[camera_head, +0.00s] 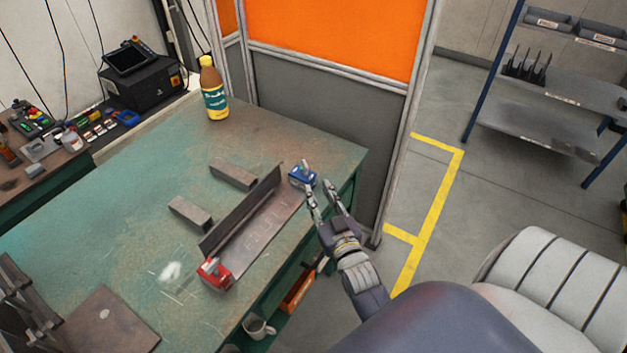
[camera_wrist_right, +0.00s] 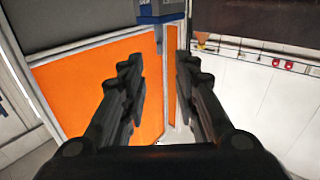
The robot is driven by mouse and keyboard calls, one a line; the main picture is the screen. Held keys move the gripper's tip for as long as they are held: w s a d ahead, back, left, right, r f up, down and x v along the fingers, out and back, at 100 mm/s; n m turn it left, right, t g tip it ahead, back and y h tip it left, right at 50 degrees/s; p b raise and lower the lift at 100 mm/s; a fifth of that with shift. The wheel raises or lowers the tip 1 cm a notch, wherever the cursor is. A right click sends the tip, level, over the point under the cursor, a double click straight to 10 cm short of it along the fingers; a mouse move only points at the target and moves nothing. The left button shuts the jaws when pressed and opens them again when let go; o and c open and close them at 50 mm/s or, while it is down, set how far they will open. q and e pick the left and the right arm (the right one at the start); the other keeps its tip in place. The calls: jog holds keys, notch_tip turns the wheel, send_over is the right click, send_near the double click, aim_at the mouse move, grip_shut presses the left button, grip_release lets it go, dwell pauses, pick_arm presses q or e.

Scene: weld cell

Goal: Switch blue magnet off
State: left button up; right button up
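The blue magnet (camera_head: 302,177) sits at the far right end of the angled steel piece (camera_head: 250,218) on the green table. My right gripper (camera_head: 320,184) is beside the magnet, on its right and near side, with its fingers spread and nothing between them. In the right wrist view the open fingers (camera_wrist_right: 158,88) frame a gap, and a blue block, likely the magnet (camera_wrist_right: 160,10), shows at the top edge beyond the fingertips. Contact cannot be told. The position of the magnet's switch is too small to read. My left gripper is not in view.
A red magnet (camera_head: 214,273) sits at the near end of the steel piece. Two steel blocks (camera_head: 190,213) lie behind it. A bottle (camera_head: 213,90) stands at the table's back. An orange screen (camera_head: 335,38) rises behind. A mug (camera_head: 258,327) sits on the shelf below.

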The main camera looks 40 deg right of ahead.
jog(key=shift+v, duration=0.9)
jog(key=f+n+y, duration=0.1)
jog(key=n, duration=0.4)
jog(key=w+a+f+n+g+b, duration=0.1)
jog(key=n, duration=0.4)
jog(key=a+f+n+y, duration=0.1)
jog(key=n, duration=0.4)
jog(key=shift+w+f+g+y, duration=0.3)
jog(key=shift+f, duration=0.05)
jog(key=n, duration=0.4)
jog(key=shift+d+f+b, duration=0.2)
jog(key=shift+f+b, duration=0.05)
jog(key=shift+b, duration=0.05)
jog(key=n, duration=0.4)
jog(key=shift+d+h, duration=0.25)
jog(key=shift+h, duration=0.15)
jog(key=n, duration=0.3)
jog(key=n+t+h, duration=0.1)
jog(key=n+h, duration=0.1)
jog(key=n, duration=0.8)
send_near(307, 170)
jog(key=x, duration=1)
jog(key=shift+w+d, duration=0.15)
jog(key=shift+w, duration=0.1)
